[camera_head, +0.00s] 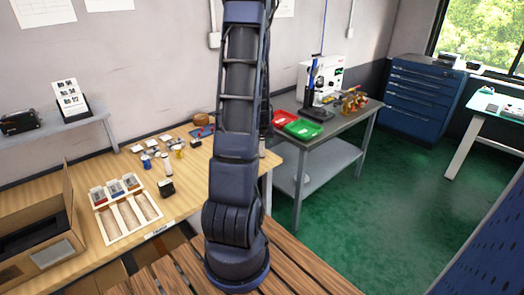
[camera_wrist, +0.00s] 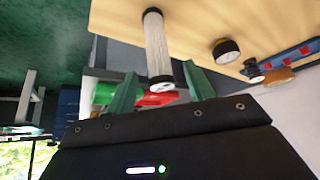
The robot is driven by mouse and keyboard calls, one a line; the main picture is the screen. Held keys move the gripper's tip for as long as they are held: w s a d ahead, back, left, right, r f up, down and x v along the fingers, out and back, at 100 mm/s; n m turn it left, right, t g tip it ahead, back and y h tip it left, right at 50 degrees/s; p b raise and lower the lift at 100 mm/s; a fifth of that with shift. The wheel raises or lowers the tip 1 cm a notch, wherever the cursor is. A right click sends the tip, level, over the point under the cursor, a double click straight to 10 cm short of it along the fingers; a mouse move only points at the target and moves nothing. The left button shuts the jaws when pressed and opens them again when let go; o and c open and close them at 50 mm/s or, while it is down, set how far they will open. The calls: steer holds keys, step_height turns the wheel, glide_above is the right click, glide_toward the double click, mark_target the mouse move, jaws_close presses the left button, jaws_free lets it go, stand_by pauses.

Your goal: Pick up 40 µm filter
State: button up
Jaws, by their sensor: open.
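A white cylinder with dark end caps (camera_wrist: 156,40), which looks like the filter, is at the edge of the wooden bench in the wrist view. No label on it can be read. My gripper (camera_wrist: 160,72) has its two green fingers apart, one on each side of the cylinder's near end. The fingers look clear of it; the exact depth between them cannot be told. In the head view my arm hides the gripper, and the filter cannot be made out for sure.
The wooden bench (camera_head: 186,205) holds a wooden tray (camera_head: 104,214), an open cardboard box (camera_head: 70,215) and several small parts. A round black-topped part (camera_wrist: 226,50) sits near the filter. Red (camera_head: 284,118) and green (camera_head: 303,129) bins stand on the grey table (camera_head: 345,122).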

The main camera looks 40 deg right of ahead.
steer(key=shift+x, duration=1.7)
steer(key=c, duration=1)
steer(key=shift+r, duration=0.1)
steer(key=shift+c, duration=0.2)
